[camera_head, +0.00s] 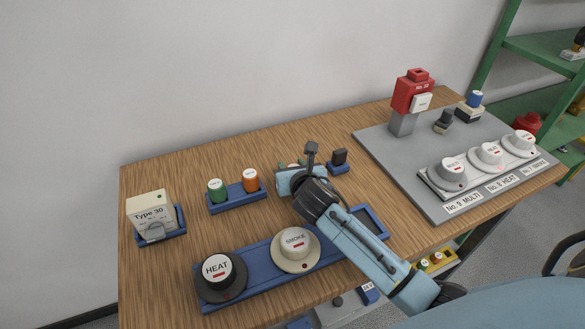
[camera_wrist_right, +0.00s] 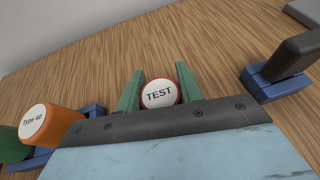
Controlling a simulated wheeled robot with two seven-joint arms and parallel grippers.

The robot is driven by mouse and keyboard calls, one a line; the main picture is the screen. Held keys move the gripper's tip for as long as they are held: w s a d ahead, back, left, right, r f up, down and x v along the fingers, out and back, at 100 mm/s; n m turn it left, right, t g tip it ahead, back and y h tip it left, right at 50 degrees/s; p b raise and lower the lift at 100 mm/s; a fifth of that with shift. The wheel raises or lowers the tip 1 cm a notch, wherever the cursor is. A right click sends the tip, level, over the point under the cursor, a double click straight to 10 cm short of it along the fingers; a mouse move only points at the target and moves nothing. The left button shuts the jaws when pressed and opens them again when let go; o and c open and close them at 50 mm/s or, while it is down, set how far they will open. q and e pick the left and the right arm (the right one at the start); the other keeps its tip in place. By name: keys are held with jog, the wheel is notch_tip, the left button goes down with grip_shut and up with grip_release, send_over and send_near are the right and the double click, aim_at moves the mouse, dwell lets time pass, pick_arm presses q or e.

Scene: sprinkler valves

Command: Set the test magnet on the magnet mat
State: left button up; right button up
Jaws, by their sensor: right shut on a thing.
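The test magnet (camera_wrist_right: 159,94) is a round red piece with a white face reading TEST. It sits between the green fingertips of my right gripper (camera_wrist_right: 158,91), which is shut on it in the right wrist view. In the head view, my right gripper (camera_head: 290,165) is over the back middle of the table, and the magnet is mostly hidden behind it. I cannot tell whether the magnet touches the table. No mat is clearly labelled; a dark, blue-rimmed rectangle (camera_head: 373,219) lies right of my forearm, partly covered by it. My left gripper is not in view.
A blue tray (camera_head: 233,283) holds the HEAT (camera_head: 217,270) and SMOKE (camera_head: 295,243) detectors. A rack (camera_head: 236,202) has green and orange pieces. A black block (camera_head: 339,157) stands close right of the gripper. A grey panel (camera_head: 425,195) fills the right.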

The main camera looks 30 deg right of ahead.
jog(key=shift+r, duration=0.1)
jog(key=o, duration=0.7)
jog(key=shift+f, duration=0.2)
jog(key=shift+c, duration=0.2)
jog(key=o, duration=0.4)
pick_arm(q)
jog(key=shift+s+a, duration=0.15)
